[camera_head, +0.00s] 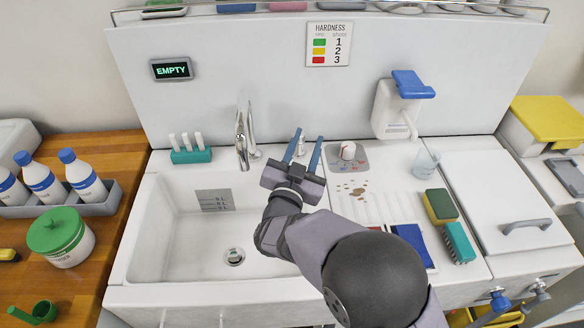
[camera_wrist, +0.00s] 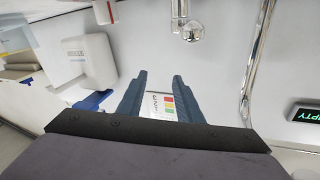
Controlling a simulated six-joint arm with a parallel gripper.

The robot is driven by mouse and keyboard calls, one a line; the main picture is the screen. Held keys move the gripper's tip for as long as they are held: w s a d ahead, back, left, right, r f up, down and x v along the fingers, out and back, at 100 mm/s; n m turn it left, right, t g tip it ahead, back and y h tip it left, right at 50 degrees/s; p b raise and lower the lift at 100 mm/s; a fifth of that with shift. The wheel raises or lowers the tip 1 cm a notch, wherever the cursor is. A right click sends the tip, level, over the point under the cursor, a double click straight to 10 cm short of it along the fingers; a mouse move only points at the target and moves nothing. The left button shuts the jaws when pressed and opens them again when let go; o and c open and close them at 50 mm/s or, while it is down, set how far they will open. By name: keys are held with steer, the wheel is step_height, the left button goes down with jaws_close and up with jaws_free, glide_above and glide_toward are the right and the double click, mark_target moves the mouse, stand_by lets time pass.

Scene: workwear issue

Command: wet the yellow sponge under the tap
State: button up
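The sponge with a dark green top and yellow sides (camera_head: 440,206) lies on the right of the counter. The chrome tap (camera_head: 243,138) stands at the back of the white sink (camera_head: 150,232); a curved chrome pipe shows at the right of the wrist view (camera_wrist: 257,65). My gripper (camera_head: 304,146) is near the sink's back right corner, right of the tap and well left of the sponge. Its blue fingers are apart with nothing between them, also in the wrist view (camera_wrist: 159,80). The sponge is not seen in the wrist view.
A teal brush (camera_head: 459,243) and a blue pad (camera_head: 412,245) lie beside the sponge. A clear cup (camera_head: 426,163) stands behind it. A white dispenser with a blue lever (camera_head: 412,85) is on the back wall. The sink basin looks empty.

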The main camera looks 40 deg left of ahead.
steer(key=s+a+f+b, duration=0.2)
steer(key=s+f, duration=0.4)
steer(key=f, duration=0.1)
steer(key=shift+p+x, duration=1.15)
steer(key=shift+x, duration=2.8)
steer(key=shift+s, duration=0.1)
steer(key=shift+c, duration=0.4)
jaws_close()
